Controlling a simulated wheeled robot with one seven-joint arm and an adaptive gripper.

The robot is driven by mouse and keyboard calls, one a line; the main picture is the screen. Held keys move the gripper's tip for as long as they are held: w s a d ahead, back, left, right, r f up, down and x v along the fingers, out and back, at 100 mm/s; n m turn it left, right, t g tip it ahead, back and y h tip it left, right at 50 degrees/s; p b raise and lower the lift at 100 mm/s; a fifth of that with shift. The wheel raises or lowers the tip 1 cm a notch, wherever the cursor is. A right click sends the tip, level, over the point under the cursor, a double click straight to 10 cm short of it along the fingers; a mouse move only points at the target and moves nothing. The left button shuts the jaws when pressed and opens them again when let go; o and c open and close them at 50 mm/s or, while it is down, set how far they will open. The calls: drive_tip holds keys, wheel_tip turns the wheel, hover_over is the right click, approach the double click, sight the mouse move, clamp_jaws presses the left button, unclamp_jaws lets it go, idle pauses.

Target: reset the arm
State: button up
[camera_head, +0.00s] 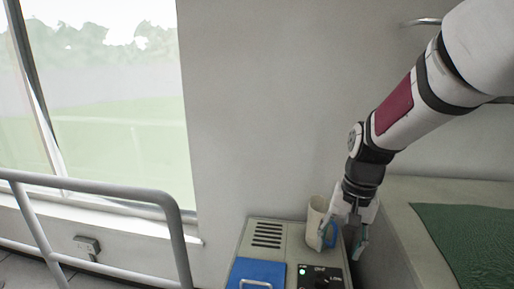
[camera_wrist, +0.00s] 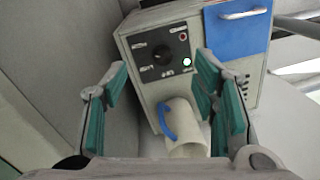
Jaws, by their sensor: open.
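My gripper (camera_head: 346,238) is at the end of my white arm, reaching down from the upper right. A cream mug (camera_head: 315,217) with a blue handle stands on a grey machine (camera_head: 254,232), just left of my gripper. In the wrist view the mug (camera_wrist: 186,140) shows between the fingers, near the lower middle. One finger overlaps the mug's handle side in the head view; I cannot tell if they touch.
The machine has a blue panel (camera_head: 256,273) with a handle and a black control panel (camera_head: 320,277) with a knob and a lit green lamp. A green mat (camera_head: 470,240) lies on a grey surface at the right. A railing (camera_head: 100,190) and window are at the left.

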drive_tip(key=s+r+n+h, duration=0.15)
drive_tip(key=s+r, duration=0.25)
drive_tip(key=s, duration=1)
drive_tip(key=s+r+n, duration=0.3)
drive_tip(key=s+r, duration=0.1)
drive_tip(key=s, duration=1)
wheel_tip(320, 180, up, 20)
drive_tip(key=t+p, duration=0.3)
drive_tip(key=p, duration=1.4)
drive_tip(key=shift+f+t, duration=0.25)
drive_tip(key=shift+t, duration=0.15)
drive_tip(key=shift+n+y, duration=0.25)
